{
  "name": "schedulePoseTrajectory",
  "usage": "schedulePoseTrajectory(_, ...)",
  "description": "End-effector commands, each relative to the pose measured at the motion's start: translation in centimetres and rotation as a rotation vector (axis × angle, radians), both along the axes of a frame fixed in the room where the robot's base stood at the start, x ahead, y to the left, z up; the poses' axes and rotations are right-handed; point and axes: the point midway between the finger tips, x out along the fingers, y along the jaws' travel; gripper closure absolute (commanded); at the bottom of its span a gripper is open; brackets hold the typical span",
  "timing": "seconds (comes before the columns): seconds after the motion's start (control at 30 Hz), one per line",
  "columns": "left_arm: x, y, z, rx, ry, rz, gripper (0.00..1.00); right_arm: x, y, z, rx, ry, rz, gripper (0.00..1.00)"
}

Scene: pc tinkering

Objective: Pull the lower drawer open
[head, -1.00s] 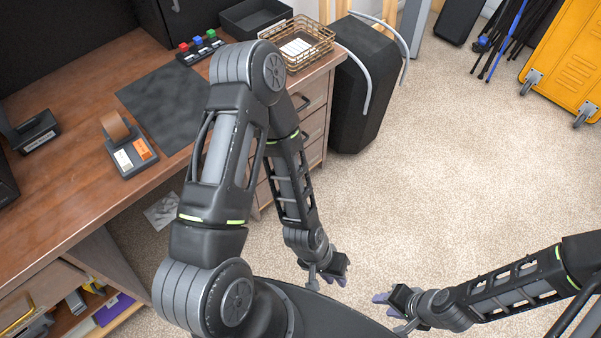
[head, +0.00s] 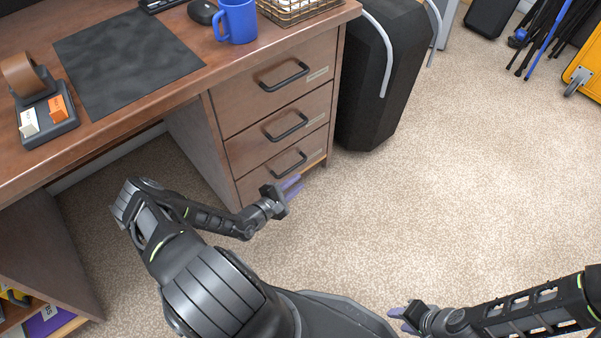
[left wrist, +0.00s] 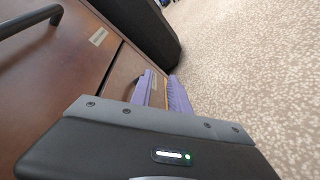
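The lower drawer (head: 256,180) is the bottom of three brown drawers under the desk. It looks shut, and its dark bar handle (head: 289,161) is visible in the head view. My left gripper (head: 292,186) is just below and in front of that handle, apart from it. In the left wrist view its purple fingers (left wrist: 160,93) are spread with a gap between them, and nothing is held. A drawer front and a dark handle (left wrist: 30,20) show at upper left there. My right gripper (head: 398,313) is over the carpet at the bottom right, away from the drawers; its finger gap is unclear.
The middle drawer (head: 280,128) and top drawer (head: 275,80) are shut. A black case (head: 378,90) stands right of the drawers. A blue mug (head: 237,22) and a wire basket (head: 292,14) are on the desk (head: 150,110).

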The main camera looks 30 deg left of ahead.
Motion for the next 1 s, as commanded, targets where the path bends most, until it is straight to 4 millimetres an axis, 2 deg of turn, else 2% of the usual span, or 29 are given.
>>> schedulePoseTrajectory(0.03, -0.4, 2.0, -1.0, 0.012, -0.009, 0.060, 0.78, 0.0, 0.0, -0.8, 0.000, -0.001, -0.001, 0.64)
schedulePoseTrajectory(0.1, -0.7, 3.8, -1.3, 0.025, -0.016, 0.110, 0.78, 0.1, 0.0, -1.0, -0.001, 0.000, -0.001, 0.64)
schedulePoseTrajectory(0.2, -1.0, 4.9, -1.4, 0.034, -0.020, 0.144, 0.78, 0.1, -0.1, -1.0, -0.001, -0.001, -0.002, 0.64)
schedulePoseTrajectory(0.63, -0.5, 4.9, -1.6, 0.034, -0.020, 0.141, 0.78, 0.1, -0.1, -1.3, -0.001, -0.001, -0.002, 0.64)
schedulePoseTrajectory(0.77, 0.9, 4.9, -2.0, 0.035, -0.021, 0.140, 0.78, 0.2, -0.2, -2.0, -0.004, -0.004, -0.005, 0.64)
schedulePoseTrajectory(1.0, 4.5, 5.0, -2.9, 0.034, -0.021, 0.140, 0.78, 0.6, -0.4, -3.7, -0.008, -0.011, -0.013, 0.64)
